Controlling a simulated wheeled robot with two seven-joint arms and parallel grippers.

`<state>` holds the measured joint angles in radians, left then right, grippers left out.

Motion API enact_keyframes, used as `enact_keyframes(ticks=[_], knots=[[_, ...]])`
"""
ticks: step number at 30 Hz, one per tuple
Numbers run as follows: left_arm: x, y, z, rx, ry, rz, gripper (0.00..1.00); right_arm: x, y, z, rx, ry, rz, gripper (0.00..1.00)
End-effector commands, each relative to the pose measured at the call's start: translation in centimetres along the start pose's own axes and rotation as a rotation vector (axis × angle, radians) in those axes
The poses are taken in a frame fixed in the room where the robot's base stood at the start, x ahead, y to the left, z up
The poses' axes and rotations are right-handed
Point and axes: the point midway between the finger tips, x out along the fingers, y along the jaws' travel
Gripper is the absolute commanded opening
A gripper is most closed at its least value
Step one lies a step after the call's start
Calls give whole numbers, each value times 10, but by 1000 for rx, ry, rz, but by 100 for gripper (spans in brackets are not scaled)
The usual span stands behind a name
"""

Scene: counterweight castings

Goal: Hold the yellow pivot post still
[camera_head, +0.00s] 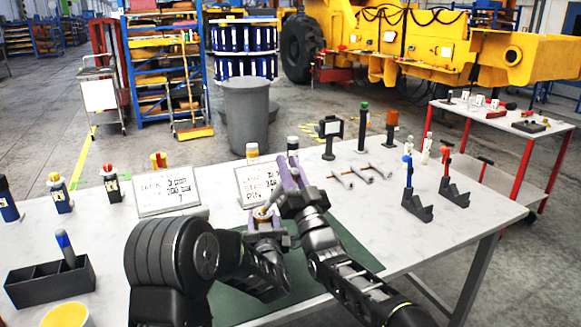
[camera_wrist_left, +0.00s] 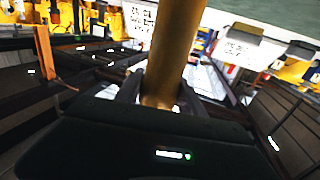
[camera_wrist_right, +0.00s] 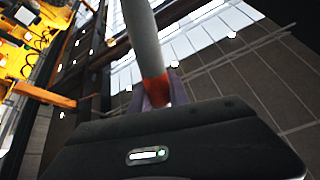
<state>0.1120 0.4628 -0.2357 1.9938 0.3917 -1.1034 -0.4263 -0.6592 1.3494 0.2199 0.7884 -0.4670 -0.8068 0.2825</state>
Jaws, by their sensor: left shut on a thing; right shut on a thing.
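The yellow pivot post (camera_wrist_left: 178,45) stands between the fingers of my left gripper (camera_wrist_left: 158,92) in the left wrist view. In the head view, my left gripper (camera_head: 263,222) is low over the green mat, and the post is mostly hidden by my grippers. My right gripper (camera_head: 290,178) is just above and to the right of it. In the right wrist view, my right gripper (camera_wrist_right: 152,92) is shut on a grey rod (camera_wrist_right: 144,38) with an orange-red band (camera_wrist_right: 155,86) at the fingers. I cannot tell what the rod's far end touches.
The green mat (camera_head: 345,250) lies under my arms on the white table (camera_head: 110,240). Two white signs (camera_head: 167,196) stand behind. A black tray (camera_head: 50,282) is at the left.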

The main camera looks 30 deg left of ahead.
Motion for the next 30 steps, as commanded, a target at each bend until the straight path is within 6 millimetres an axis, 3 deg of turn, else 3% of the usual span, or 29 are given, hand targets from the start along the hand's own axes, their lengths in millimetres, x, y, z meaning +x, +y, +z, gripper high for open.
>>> enact_keyframes(ticks=[14, 30], knots=[[0, -1, 0, 1, -1, -2, 0, 0, -28, 10, 1, 1, -1, 0], [0, 1, 0, 1, 0, 2, 0, 7, -31, 18, 5, -6, -3, 0]])
